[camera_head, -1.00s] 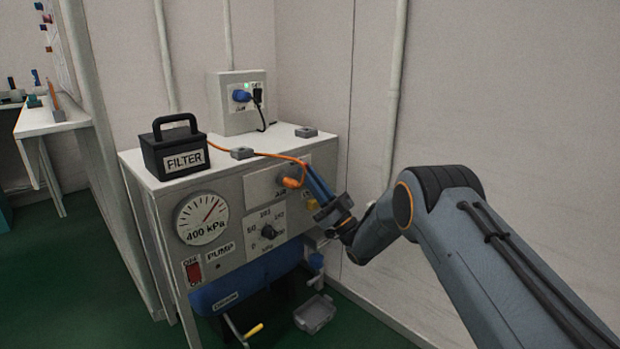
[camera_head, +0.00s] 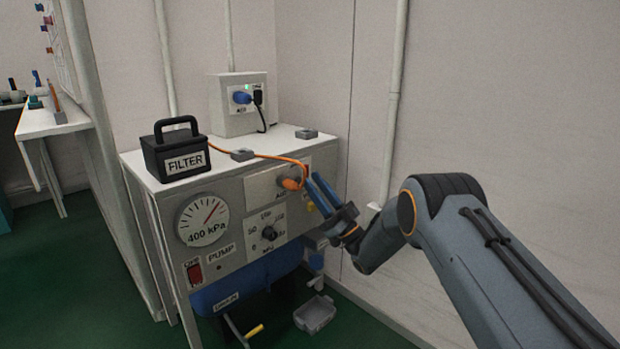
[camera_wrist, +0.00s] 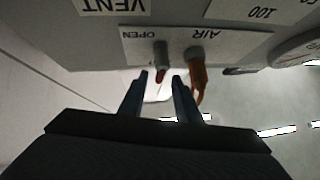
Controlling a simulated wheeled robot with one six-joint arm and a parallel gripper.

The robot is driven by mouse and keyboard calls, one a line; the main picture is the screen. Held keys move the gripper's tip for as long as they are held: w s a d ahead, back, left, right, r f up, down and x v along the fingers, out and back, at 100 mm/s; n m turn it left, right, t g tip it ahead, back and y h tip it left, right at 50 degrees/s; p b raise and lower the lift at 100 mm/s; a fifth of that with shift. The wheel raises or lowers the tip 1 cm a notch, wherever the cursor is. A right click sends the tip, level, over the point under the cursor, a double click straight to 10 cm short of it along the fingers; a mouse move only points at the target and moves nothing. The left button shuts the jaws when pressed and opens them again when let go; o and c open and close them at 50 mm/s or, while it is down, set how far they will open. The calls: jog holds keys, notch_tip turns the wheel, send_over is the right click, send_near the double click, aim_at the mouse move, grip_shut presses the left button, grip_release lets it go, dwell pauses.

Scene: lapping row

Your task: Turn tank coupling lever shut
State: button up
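In the wrist view, which shows the panel upside down, a short grey fitting with a red tip (camera_wrist: 160,58) stands out by the OPEN label; it seems to be the coupling lever. Beside it, the orange hose plug (camera_wrist: 196,72) sits at the AIR label, and it also shows in the head view (camera_head: 292,182). My gripper (camera_wrist: 161,78) is open, its two blue fingers apart, with the red tip seen between the fingertips. I cannot tell if they touch it. In the head view my gripper (camera_head: 315,182) is right of the plug, and I cannot make out the lever.
The pump cabinet's front has a pressure gauge (camera_head: 203,220), a dial (camera_head: 269,233) and a red switch (camera_head: 194,273). A black filter box (camera_head: 176,152) and the orange hose (camera_head: 262,155) lie on top. A grey tray (camera_head: 315,314) is on the floor. Wall stands close at right.

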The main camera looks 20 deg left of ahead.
jog(key=p+v, duration=0.1)
jog(key=v, duration=0.4)
jog(key=shift+s+f, duration=0.1)
dwell(0.3)
